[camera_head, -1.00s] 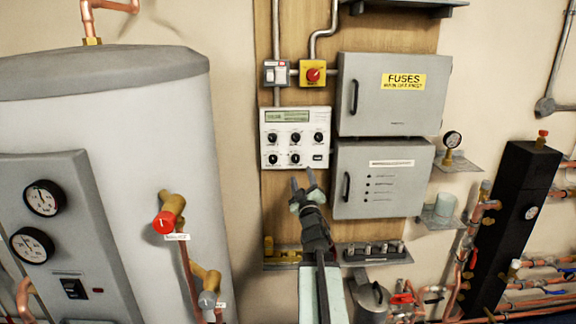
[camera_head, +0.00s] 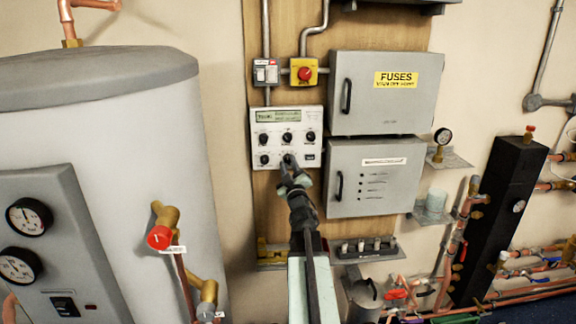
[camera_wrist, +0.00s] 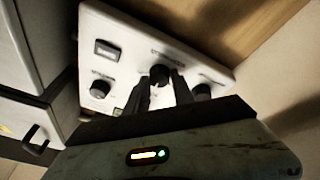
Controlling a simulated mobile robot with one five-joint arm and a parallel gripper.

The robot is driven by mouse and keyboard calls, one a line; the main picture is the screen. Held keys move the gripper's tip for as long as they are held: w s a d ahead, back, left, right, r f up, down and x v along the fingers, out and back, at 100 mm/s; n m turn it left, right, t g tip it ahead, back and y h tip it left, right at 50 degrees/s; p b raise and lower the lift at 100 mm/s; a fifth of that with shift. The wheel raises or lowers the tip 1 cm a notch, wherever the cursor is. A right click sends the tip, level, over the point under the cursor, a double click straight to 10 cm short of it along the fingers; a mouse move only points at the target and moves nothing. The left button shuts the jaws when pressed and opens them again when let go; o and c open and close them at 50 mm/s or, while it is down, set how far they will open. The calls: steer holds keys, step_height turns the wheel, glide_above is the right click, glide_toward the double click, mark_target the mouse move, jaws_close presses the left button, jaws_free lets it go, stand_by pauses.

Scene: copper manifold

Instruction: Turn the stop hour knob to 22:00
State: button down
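The white timer panel (camera_head: 257,120) with a small green display (camera_head: 278,116) and several black knobs hangs on the wooden board. My gripper (camera_head: 290,168) reaches up to its lower middle knob (camera_head: 289,158). In the wrist view the panel (camera_wrist: 130,30) appears turned around. One black knob (camera_wrist: 159,74) sits between the tips of my open gripper (camera_wrist: 162,82), with a finger on either side. Whether either finger touches it I cannot tell. The labels and display text are too blurred to read, so which knob is the stop hour knob is unclear.
A knob (camera_wrist: 202,92) and another knob (camera_wrist: 100,88) lie close to my fingers. Right of the panel are a grey fuse box (camera_head: 360,110) and a lower grey box (camera_head: 350,200). A yellow box with a red button (camera_head: 305,73) sits above. A large tank (camera_head: 110,120) stands left.

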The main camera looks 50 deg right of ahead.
steer(key=shift+m, duration=0.3)
steer(key=shift+w+a+r+m+g+h, duration=0.1)
steer(key=shift+m+g+h, duration=0.5)
steer(key=shift+m, duration=1.1)
steer(key=shift+w+m+g+h, duration=0.1)
steer(key=shift+m+g+h, duration=0.5)
steer(key=shift+m, duration=1.1)
steer(key=shift+s+m+h, duration=0.1)
steer(key=shift+m+h, duration=0.2)
steer(key=shift+m, duration=0.1)
steer(key=c, duration=1.1)
jaws_free()
steer(key=shift+a, duration=0.1)
